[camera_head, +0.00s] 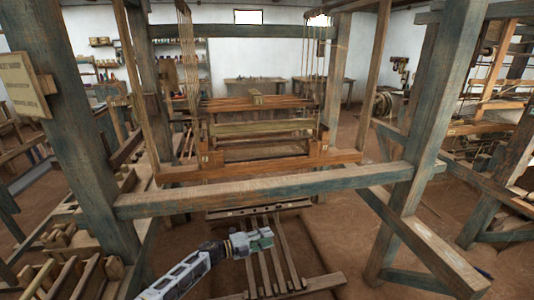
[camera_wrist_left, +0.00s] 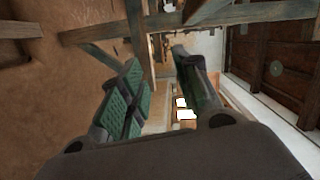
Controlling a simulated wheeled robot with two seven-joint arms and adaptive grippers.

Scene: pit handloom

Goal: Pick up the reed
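The reed is hard to single out. A slatted panel (camera_head: 262,129), which may be it, sits upright in the wooden beater frame hanging in the middle of the loom. My left gripper (camera_head: 266,239) reaches in from the bottom left, low over the treadle bars and on the near side of the loom's front beam. It is well below the panel and apart from it. In the left wrist view the two green-padded fingers (camera_wrist_left: 157,60) stand apart with nothing between them. My right gripper is in neither view.
The thick front beam (camera_head: 270,187) crosses between my left arm and the beater frame. Loom posts (camera_head: 425,120) stand at both sides. Wooden treadle bars (camera_head: 284,262) lie below the gripper. Benches and shelves line the back wall.

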